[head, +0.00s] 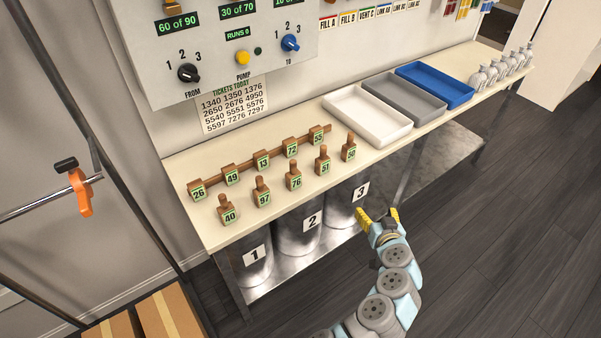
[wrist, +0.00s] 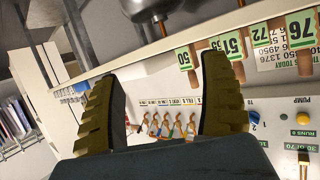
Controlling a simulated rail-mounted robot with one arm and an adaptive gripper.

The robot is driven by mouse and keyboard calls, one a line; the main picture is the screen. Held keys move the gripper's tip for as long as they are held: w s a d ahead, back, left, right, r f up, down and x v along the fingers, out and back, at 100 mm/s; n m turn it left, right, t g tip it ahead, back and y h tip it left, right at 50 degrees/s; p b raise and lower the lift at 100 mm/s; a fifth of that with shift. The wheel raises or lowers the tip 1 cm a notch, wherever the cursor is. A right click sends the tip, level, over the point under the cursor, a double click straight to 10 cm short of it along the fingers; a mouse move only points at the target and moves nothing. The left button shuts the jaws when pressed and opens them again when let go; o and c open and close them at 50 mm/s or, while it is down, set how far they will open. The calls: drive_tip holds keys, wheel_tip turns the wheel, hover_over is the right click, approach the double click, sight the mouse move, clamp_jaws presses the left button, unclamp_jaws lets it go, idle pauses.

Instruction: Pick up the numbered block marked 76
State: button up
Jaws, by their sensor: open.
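The block marked 76 (head: 294,181) is a small brown block with a green label and an upright peg handle. In the head view it stands in the front row on the table, between the blocks marked 97 (head: 262,196) and 51 (head: 323,166). In the wrist view the 76 label (wrist: 300,32) shows at the upper right edge. My gripper (head: 378,214) is open and empty. It is in front of the table's front edge, to the right of the 76 block and apart from it. In the wrist view its yellow fingers (wrist: 160,105) are spread wide.
The block marked 50 (head: 348,152) ends the front row on the right; block 40 (head: 229,214) is on the left. A back row of blocks sits on a brown rail (head: 249,170). White (head: 367,125), grey and blue trays stand to the right. Numbered metal bins are below.

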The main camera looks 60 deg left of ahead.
drive_tip(key=s+a+r+n+g+y+p, duration=0.1)
drive_tip(key=s+a+r+n+g, duration=0.25)
drive_tip(key=s+r, duration=0.2)
drive_tip(key=s+a+r+n+g+p, duration=0.1)
drive_tip(key=s+a+r+n+g, duration=0.25)
drive_tip(key=s, duration=0.35)
drive_tip(key=b, duration=0.2)
approach(296, 177)
drive_tip(key=x, duration=0.5)
drive_tip(key=shift+w+a+f, duration=0.1)
drive_tip(key=shift+w+a, duration=0.15)
drive_tip(key=shift+w, duration=0.05)
drive_tip(key=shift+s+b+x, duration=0.2)
drive_tip(key=shift+x, duration=1.3)
drive_tip(key=shift+s+b+x, duration=0.15)
drive_tip(key=shift+b+x, duration=0.05)
drive_tip(key=shift+x, duration=1.3)
drive_tip(key=c, duration=1.3)
